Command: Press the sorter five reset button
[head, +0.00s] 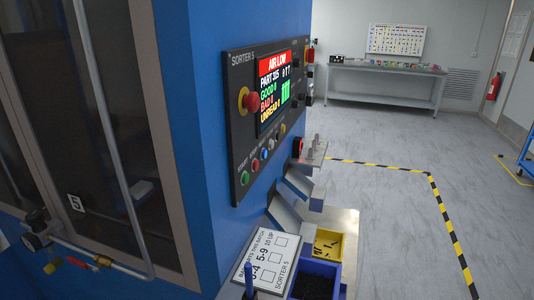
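The sorter five control panel (240,120), marked "SORTER 5", is on the blue cabinet's side and is seen at a steep angle. Its lit screen (275,92) shows a red "AIR LOW" banner above part, good, bad and unread lines. A large red mushroom button (248,101) on a yellow base sits left of the screen. Below the screen runs a slanting row of small buttons, including a green one (245,177) and a red one (255,165). Their labels are too small to read surely, so I cannot tell which is reset. Neither gripper is in view.
A tally board (268,258) stands below the panel, beside a yellow bin (329,243) and a dark-filled blue bin (315,280). A gauge and pipe (122,200) run along the cabinet front. Open floor (385,210) with striped tape lies right; a workbench (385,72) stands behind.

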